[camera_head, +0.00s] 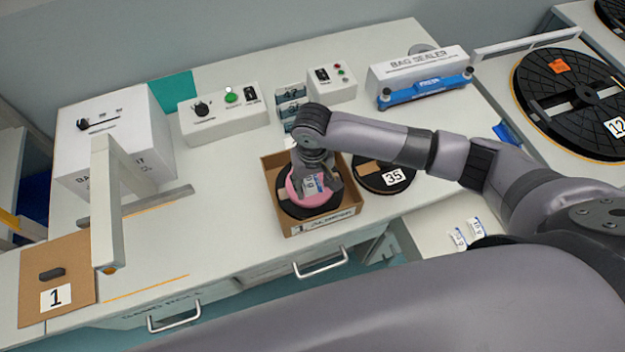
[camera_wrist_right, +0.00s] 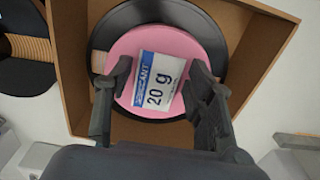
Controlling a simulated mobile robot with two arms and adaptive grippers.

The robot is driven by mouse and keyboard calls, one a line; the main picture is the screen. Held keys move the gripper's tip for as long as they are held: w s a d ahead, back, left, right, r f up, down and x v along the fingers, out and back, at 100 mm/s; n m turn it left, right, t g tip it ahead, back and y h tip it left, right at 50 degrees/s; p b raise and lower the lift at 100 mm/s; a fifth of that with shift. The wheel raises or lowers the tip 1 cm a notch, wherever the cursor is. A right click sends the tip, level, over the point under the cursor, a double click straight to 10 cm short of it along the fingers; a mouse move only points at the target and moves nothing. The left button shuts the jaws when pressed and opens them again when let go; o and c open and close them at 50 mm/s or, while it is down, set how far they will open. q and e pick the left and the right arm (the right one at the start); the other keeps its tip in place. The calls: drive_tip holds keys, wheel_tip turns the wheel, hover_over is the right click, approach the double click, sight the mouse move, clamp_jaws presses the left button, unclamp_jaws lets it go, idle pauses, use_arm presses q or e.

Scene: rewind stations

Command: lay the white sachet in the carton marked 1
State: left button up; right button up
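The white sachet (camera_wrist_right: 158,82), printed "20 g" with a blue band, appears flat over a pink disc (camera_wrist_right: 125,50) on a black reel in an open brown carton (camera_head: 350,215). The writing on the carton's front label is too small to read. My right gripper (camera_head: 313,183) points down into this carton. In the right wrist view its open fingers (camera_wrist_right: 160,78) stand on either side of the sachet, with small gaps showing. A brown square marked 1 (camera_head: 80,270) lies at the far left with a small dark block on it. My left gripper is not in view.
A reel marked 35 (camera_head: 372,178) lies right of the carton. Control boxes (camera_head: 222,112) and a bag sealer (camera_head: 420,78) stand behind. More white sachets (camera_head: 467,233) lie at lower right. A pale post (camera_head: 105,215) stands beside the brown square.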

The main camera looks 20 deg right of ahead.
sight(312, 187)
drive_tip(key=shift+o, duration=0.7)
drive_tip(key=shift+r, duration=0.4)
wheel_tip(312, 187, up, 12)
drive_tip(key=b, duration=0.2)
